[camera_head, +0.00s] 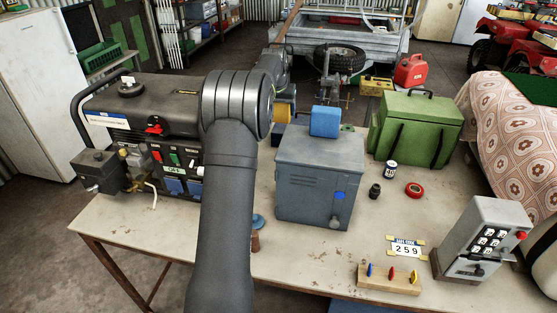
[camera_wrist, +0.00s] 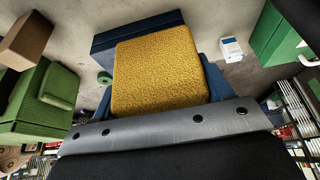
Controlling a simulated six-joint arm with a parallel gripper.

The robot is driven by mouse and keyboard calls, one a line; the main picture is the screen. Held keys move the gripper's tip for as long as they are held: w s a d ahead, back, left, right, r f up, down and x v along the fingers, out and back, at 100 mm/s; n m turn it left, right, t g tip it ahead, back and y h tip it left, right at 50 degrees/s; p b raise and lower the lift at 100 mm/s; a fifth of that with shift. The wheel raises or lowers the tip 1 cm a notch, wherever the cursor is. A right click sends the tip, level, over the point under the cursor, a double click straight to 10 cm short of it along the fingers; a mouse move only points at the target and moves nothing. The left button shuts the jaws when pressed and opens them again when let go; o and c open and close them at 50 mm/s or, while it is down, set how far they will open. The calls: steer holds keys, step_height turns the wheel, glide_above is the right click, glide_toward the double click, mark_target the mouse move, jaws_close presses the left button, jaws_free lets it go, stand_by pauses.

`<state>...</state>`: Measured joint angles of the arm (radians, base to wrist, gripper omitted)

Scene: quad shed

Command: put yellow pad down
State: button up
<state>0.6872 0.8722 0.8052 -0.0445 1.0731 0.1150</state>
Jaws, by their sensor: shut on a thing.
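The yellow pad (camera_wrist: 158,75) is large in the middle of the wrist view, square with rounded corners and a rough surface. My gripper (camera_wrist: 158,85) is shut on it, with a blue finger showing at each side. In the head view, a piece of the yellow pad (camera_head: 284,111) shows just right of my arm's dark wrist joint, above the bench and left of the blue block. The rest of it and most of the gripper are hidden behind my arm there.
A grey metal cabinet (camera_head: 318,185) stands on the bench (camera_head: 350,262) with a blue block (camera_head: 325,121) on top. A generator (camera_head: 150,125) is left, a green box (camera_head: 418,128) right.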

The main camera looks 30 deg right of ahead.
step_height(320, 180, down, 18)
steer(key=shift+w+a, duration=0.1)
steer(key=shift+w, duration=0.05)
stand_by(0.3)
steer(key=shift+f, duration=0.15)
steer(key=o, duration=0.9)
steer(key=shift+o, duration=0.2)
steer(key=v, duration=1.2)
steer(key=shift+r, duration=0.2)
